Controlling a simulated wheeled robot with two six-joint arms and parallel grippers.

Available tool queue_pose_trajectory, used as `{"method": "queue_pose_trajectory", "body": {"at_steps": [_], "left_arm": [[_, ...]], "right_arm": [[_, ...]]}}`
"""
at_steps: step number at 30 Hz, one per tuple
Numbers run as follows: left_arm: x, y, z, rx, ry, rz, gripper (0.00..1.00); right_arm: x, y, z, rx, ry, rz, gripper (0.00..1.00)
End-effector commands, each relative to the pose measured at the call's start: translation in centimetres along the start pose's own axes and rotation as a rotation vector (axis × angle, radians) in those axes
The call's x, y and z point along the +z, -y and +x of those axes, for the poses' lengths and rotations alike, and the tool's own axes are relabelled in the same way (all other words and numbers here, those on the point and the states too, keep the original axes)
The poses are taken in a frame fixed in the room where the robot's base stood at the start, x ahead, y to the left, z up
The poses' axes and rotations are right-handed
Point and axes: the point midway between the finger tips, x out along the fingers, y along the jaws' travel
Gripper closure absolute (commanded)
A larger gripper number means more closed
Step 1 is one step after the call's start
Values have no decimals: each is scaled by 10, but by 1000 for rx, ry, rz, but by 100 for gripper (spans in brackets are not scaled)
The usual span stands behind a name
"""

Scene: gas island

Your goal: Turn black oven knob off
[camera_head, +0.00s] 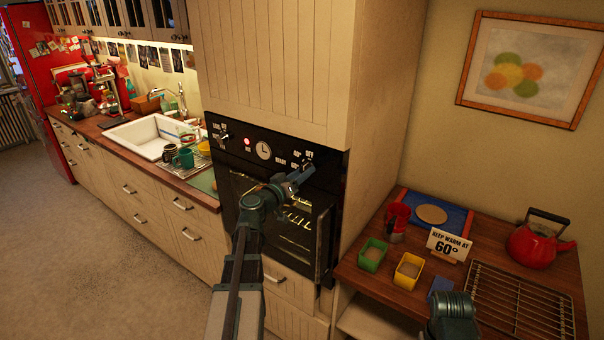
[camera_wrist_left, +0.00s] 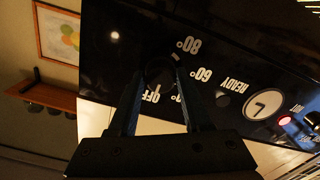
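The black oven (camera_head: 232,187) is built into a pale wooden cabinet, with a control panel along its top. Its black knob (camera_wrist_left: 160,72) is at the panel's right end, among white marks OFF, 60° and 80°. The knob's pointer is too dark to read. My left gripper (camera_head: 303,174) is at this knob and partly covers it in the head view. In the left wrist view its two fingers (camera_wrist_left: 160,80) stand apart, one on each side of the knob. I cannot tell whether they touch it. My right arm shows at bottom right, but its fingers are not visible.
A red light (camera_head: 247,142) and a clock dial (camera_head: 263,150) are left of the knob. Right of the oven, a low wooden counter holds a KEEP WARM AT 60° sign (camera_head: 449,245), a red kettle (camera_head: 538,243), a yellow dish (camera_head: 408,270) and a rack (camera_head: 520,300).

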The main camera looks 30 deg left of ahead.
Motion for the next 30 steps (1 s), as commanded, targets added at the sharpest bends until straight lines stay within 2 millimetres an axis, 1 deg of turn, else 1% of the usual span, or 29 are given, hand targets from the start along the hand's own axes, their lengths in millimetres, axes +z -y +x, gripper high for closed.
{"method": "queue_pose_trajectory", "body": {"at_steps": [1, 3, 4, 11, 14, 17, 27, 30], "left_arm": [[0, 0, 0, 0, 0, -1, 41], [0, 0, 0, 0, -1, -2, 28], [0, 0, 0, 0, -2, -2, 25], [-1, 0, 0, -1, -3, -4, 25], [-1, 0, -3, -1, -4, -5, 25], [0, 0, -15, -2, -4, -5, 25], [0, -2, -88, -3, -4, -4, 25], [0, -1, -106, -3, -4, -4, 25]], "right_arm": [[0, 0, 0, 0, 0, 0, 50], [0, 0, 0, 0, 0, 0, 50], [0, 0, 0, 0, 0, 0, 50], [0, 0, 0, 0, 0, 0, 50], [0, 0, 0, 0, 0, 0, 50], [0, 0, 0, 0, 0, 0, 50], [0, 0, 0, 0, 0, 0, 50], [0, 0, 0, 0, 0, 0, 50]]}}
